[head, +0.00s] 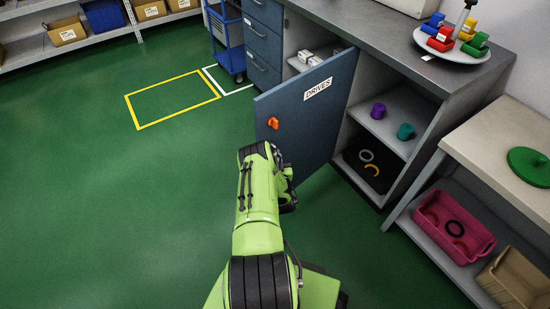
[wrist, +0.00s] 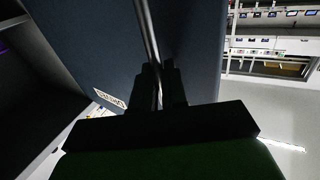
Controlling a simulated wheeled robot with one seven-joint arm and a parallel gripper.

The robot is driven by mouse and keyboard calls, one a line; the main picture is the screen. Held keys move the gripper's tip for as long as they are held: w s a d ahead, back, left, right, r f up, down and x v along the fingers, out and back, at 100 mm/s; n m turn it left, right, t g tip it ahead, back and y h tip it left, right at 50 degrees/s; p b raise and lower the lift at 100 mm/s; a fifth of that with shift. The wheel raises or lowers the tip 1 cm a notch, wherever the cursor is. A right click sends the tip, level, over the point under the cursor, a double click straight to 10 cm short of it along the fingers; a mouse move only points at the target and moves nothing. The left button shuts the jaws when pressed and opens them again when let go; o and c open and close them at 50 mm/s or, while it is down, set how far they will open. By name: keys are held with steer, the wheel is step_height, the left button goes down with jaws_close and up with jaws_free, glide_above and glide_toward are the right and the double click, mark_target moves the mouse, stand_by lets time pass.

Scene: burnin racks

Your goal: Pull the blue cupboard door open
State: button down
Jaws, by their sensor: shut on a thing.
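The blue cupboard door (head: 312,118), labelled DRIVES, stands partly open, swung out at an angle from the grey cupboard. Shelves inside show to its right and over its top edge. An orange latch or knob (head: 272,123) sits on its labelled face. In the wrist view the door (wrist: 85,45) fills the middle and its label shows at lower left. My gripper (wrist: 162,88) is shut on a slim metal bar handle (wrist: 147,32) on the door. In the head view my green arm reaches the door's lower part and hides the grip.
Inside the cupboard are a purple piece (head: 378,111), a teal piece (head: 406,131) and rings on the lower shelf. A bench with a pink bin (head: 453,227) stands close on the right. A blue cart (head: 228,45) stands behind the door. Green floor to the left is clear.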

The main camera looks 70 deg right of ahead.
steer(key=shift+s+d+r, duration=0.2)
steer(key=shift+s+d, duration=0.1)
steer(key=shift+s, duration=0.3)
steer(key=c, duration=1.6)
jaws_free()
steer(key=o, duration=0.4)
steer(key=shift+s+d+f, duration=0.15)
steer(key=shift+o, duration=0.2)
steer(key=shift+w+a+f, duration=0.15)
steer(key=shift+w+a, duration=0.05)
